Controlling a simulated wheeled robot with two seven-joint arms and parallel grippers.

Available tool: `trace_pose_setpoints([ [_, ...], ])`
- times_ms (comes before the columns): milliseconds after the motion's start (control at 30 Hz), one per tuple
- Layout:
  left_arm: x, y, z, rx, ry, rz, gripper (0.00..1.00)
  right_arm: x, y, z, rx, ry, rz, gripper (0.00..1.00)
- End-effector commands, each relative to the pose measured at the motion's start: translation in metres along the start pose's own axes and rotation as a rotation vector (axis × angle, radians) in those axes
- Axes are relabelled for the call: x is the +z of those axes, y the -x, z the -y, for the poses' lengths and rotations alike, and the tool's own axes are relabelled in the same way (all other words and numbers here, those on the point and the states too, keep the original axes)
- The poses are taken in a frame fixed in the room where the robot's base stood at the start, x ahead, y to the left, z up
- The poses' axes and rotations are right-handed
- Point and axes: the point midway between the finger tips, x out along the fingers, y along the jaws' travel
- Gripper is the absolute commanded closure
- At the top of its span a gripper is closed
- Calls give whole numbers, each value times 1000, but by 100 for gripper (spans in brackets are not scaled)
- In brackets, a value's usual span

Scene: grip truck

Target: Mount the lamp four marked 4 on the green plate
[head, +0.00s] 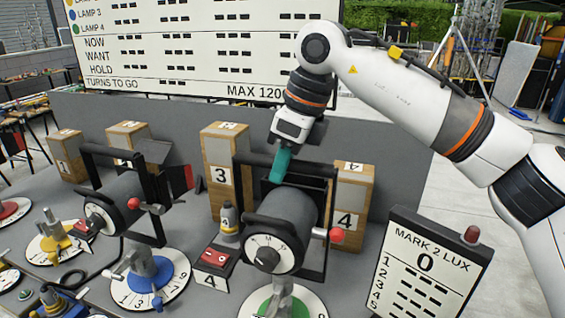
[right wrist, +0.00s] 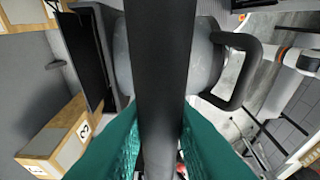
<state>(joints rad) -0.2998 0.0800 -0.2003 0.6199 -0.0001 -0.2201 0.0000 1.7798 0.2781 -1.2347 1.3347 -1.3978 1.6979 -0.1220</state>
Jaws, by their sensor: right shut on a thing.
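The lamp (head: 284,217) is a grey cylinder with a black yoke and a dial on its front. I see no 4 on its body, but a 4 marks the wooden box (head: 351,212) behind it. My right gripper (head: 281,165), with teal fingers, is shut on the black top bar of the yoke. The right wrist view shows this bar (right wrist: 160,75) between the fingers. The green plate (head: 309,304) lies below the lamp, with a grey clamp (head: 281,293) on it. I cannot tell whether lamp and clamp touch. My left gripper is not in view.
Another lamp (head: 124,203) stands at left, near the blue plate (head: 177,284). A red switch block (head: 214,258) marked 4 sits left of the held lamp. The MARK 2 LUX panel (head: 428,262) stands close on the right. Box 3 (head: 219,177) stands behind.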

Motion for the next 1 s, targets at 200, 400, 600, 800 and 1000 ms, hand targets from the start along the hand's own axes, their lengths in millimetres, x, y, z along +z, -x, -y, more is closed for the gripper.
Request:
trace_pose_setpoints([
  [200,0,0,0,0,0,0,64,-1,2,0,3,1,-7,100],
  [400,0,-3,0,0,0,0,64,0,-1,0,2,1,-7,100],
  [600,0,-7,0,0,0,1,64,2,-7,0,2,1,-7,100],
  [800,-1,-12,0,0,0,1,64,4,-13,0,2,1,-7,100],
  [1000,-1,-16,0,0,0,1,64,6,-19,0,2,0,-7,100],
])
